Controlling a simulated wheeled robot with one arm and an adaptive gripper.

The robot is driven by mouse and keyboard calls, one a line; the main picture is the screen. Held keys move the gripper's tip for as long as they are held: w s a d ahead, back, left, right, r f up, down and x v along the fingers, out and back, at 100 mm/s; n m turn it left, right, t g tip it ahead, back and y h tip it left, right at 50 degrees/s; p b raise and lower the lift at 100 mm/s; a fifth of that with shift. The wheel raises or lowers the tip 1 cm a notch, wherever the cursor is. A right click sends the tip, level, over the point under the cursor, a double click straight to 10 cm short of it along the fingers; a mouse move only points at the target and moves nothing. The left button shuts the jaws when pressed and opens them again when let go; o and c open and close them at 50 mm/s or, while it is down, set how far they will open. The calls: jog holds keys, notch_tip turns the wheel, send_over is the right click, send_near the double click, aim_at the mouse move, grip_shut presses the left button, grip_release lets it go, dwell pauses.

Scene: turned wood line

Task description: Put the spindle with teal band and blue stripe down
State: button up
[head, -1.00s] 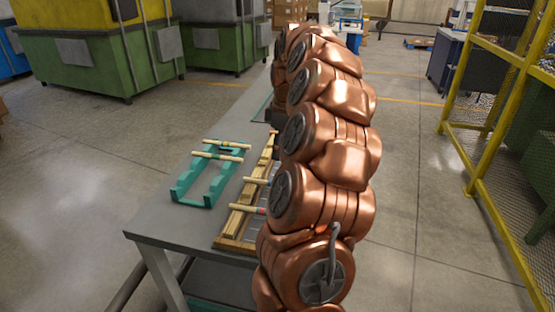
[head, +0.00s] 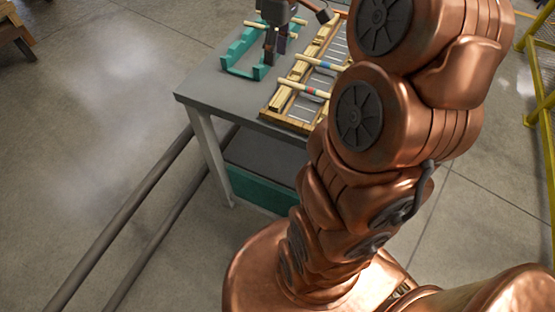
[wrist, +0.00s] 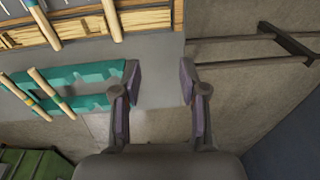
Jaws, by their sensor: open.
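My gripper (head: 275,48) hangs near the teal cradle (head: 236,58) in the head view. In the wrist view my gripper (wrist: 159,88) is open, with nothing between its fingers; the left finger is close to or over one end of the teal cradle (wrist: 92,75). A spindle with a blue stripe (head: 322,62) lies across the wooden rack (head: 272,104); I cannot make out a teal band on it. Two spindles (wrist: 32,96) (wrist: 50,92) lie across the teal cradle in the wrist view.
The grey table (head: 210,92) is bare at its near left corner. My arm hides its right side in the head view. A yellow mesh guard (head: 540,85) stands at the right. Dark rails (wrist: 255,40) show beyond the table edge in the wrist view.

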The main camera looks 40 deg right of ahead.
jog(key=s+a+f+m+g, duration=0.1)
jog(key=s+a+f+m, duration=0.15)
jog(key=s+a, duration=0.8)
jog(key=s+a+f+m+g+h, duration=0.1)
jog(key=s+a+f, duration=0.5)
jog(key=s, duration=0.6)
jog(key=shift+m, duration=0.85)
notch_tip(320, 180, up, 5)
jog(key=p, duration=0.5)
jog(key=shift+r+p, duration=0.2)
jog(key=shift+p, duration=0.1)
